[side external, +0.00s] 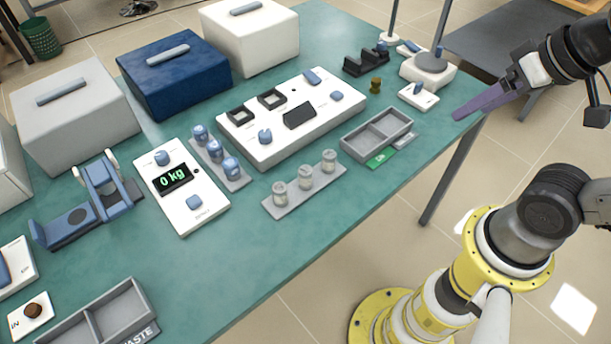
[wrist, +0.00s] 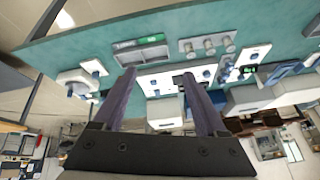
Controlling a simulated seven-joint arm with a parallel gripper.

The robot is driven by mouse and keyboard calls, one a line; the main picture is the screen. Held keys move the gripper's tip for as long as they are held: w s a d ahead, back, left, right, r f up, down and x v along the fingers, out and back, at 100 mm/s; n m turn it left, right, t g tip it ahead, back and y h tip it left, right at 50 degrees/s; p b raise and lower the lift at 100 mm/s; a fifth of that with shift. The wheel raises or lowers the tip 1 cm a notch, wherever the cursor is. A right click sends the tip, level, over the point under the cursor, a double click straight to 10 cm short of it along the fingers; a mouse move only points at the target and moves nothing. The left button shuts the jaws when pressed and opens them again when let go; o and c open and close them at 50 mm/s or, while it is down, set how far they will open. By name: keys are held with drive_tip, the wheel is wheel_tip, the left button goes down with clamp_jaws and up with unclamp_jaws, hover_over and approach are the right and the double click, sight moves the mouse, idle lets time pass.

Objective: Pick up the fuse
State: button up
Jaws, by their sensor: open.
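No part is plainly marked as the fuse. Three small clear-and-grey capped cylinders (side external: 305,178) stand upright in a row on a grey rack near the table's front edge; they also show in the wrist view (wrist: 209,45). Three blue capped pieces (side external: 214,150) stand on another grey rack behind them. I cannot tell which of these, if any, is the fuse. My gripper (side external: 458,115) is off the table's right end in the side view, apart from everything. In the wrist view its two purple fingers (wrist: 160,75) are spread with nothing between them.
A grey two-compartment tray (side external: 378,134) with a green label lies right of the clear cylinders. A white control panel (side external: 262,147) and a 0 kg readout unit (side external: 183,190) stand behind. Box-shaped furnaces (side external: 175,77) line the back. The front middle of the table is clear.

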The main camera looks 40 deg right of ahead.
drive_tip(key=w+a+r+m, duration=0.1)
drive_tip(key=w+r+m, duration=0.4)
drive_tip(key=m, duration=0.4)
drive_tip(key=m+g, duration=0.6)
drive_tip(key=m, duration=0.2)
hover_over(304, 170)
wheel_tip(304, 170, down, 17)
wheel_tip(304, 170, down, 13)
drive_tip(key=shift+s, duration=0.1)
clamp_jaws()
